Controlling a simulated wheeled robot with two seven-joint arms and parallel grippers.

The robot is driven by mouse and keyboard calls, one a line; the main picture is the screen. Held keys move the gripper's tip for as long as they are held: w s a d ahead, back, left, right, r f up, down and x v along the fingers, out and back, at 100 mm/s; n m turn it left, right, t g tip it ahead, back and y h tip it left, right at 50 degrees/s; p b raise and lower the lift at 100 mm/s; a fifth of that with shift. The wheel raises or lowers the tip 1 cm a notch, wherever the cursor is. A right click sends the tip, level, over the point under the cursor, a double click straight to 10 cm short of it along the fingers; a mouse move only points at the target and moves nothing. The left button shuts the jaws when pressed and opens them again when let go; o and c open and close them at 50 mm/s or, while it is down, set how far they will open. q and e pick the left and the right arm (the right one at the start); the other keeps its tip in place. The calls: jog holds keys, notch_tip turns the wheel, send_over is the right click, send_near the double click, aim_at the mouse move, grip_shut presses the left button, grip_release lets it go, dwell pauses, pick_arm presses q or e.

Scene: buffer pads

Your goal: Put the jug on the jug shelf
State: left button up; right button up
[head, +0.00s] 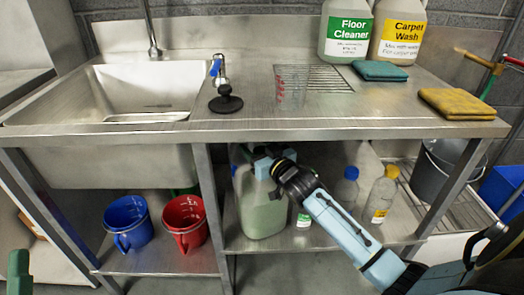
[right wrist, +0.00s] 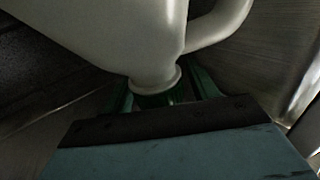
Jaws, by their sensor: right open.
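A large translucent jug (head: 263,212) with pale green contents stands upright on the lower shelf (head: 240,241), under the steel counter. My right gripper (head: 250,152) is at the top of this jug and hides part of it. In the right wrist view the jug's pale body (right wrist: 95,30), handle and neck ring show. The open green fingers of the right gripper (right wrist: 165,95) lie on either side of the neck and cap. I cannot tell if they touch it. A green piece at the lower left edge looks like part of my left gripper (head: 18,265); its jaws do not show.
A blue jug (head: 127,222) and a red jug (head: 185,222) stand on the left lower shelf. Small bottles (head: 380,197) and a grey bucket (head: 440,170) are to the right. The counter edge and a table leg (head: 209,200) are close to the large jug.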

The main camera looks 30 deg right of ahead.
jog(key=shift+s+p, duration=0.3)
jog(key=shift+s, duration=0.25)
jog(key=s+p, duration=0.2)
jog(key=s, duration=0.3)
jog(key=shift+s+r, duration=0.1)
jog(key=shift+s, duration=0.05)
pick_arm(q)
notch_tip(320, 180, down, 15)
jog(key=a+g+y+p, duration=0.1)
jog(key=a+g+y, duration=0.1)
jog(key=g, duration=0.8)
jog(key=shift+a+r+g+y+p, duration=0.15)
jog(key=shift+a+g+y+p, duration=0.2)
jog(key=shift+y, duration=0.55)
pick_arm(e)
jog(key=s+a+r+n+g+y, duration=0.1)
jog(key=s+a+g, duration=0.4)
jog(key=s+a, duration=1.2)
jog(key=shift+a+n+g+y, duration=0.3)
jog(key=shift+n+y, duration=0.6)
pick_arm(q)
jog(key=shift+c, duration=0.3)
